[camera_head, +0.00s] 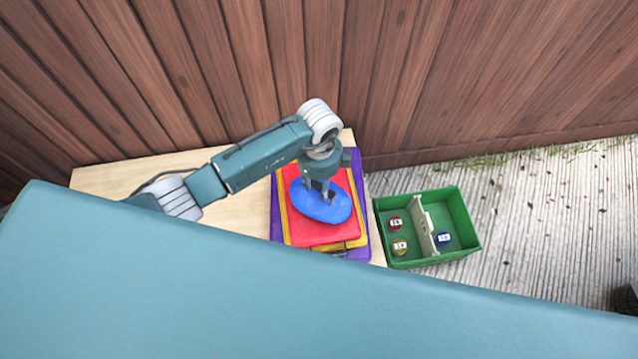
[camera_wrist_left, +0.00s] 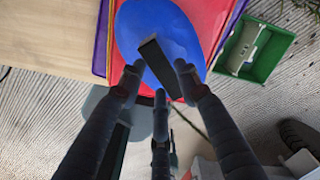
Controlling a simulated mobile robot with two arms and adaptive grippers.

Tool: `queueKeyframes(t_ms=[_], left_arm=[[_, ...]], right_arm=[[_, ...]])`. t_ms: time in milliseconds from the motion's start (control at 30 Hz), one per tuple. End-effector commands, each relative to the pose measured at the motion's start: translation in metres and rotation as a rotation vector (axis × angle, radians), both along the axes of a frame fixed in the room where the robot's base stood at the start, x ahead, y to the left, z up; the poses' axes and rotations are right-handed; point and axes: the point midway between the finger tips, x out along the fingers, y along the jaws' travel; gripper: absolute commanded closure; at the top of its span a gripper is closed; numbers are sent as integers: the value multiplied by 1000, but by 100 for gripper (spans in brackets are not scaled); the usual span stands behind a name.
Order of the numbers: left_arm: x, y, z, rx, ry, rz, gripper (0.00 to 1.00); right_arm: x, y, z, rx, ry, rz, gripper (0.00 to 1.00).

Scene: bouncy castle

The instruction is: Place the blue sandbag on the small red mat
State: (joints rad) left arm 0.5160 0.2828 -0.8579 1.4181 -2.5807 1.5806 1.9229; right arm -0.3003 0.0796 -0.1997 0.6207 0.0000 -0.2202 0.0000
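The blue sandbag (camera_head: 322,206) is a flat oval over the small red mat (camera_head: 310,236), with red showing around it. It appears to lie on the mat. The wrist view shows the blue sandbag (camera_wrist_left: 190,45) large, with a dark strap-like handle (camera_wrist_left: 158,62) on top. My left gripper (camera_head: 317,188) points down at the sandbag from above. In the left wrist view its fingers (camera_wrist_left: 158,75) stand apart on either side of the handle, with gaps visible. My right gripper is in neither view.
The red mat tops a yellow mat (camera_head: 285,220) and a purple mat (camera_head: 276,215) on a pale wooden table (camera_head: 240,215). A green divided box (camera_head: 460,210) with three small labelled items stands to the right. A wooden fence (camera_head: 420,70) runs behind.

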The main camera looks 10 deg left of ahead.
Motion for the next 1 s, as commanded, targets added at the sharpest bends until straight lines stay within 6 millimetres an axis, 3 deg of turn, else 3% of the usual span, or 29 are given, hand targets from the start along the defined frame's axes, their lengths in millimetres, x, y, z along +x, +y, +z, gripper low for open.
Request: queueKeyframes(t_ms=[300, 467, 1000], left_arm=[[0, 0, 1, 0, -1, 0, 52], [2, 0, 11, -2, -4, 0, 52], [1, 0, 111, -1, -4, 0, 52]], right_arm=[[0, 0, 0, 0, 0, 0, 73], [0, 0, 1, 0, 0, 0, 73], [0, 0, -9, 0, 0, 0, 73]])
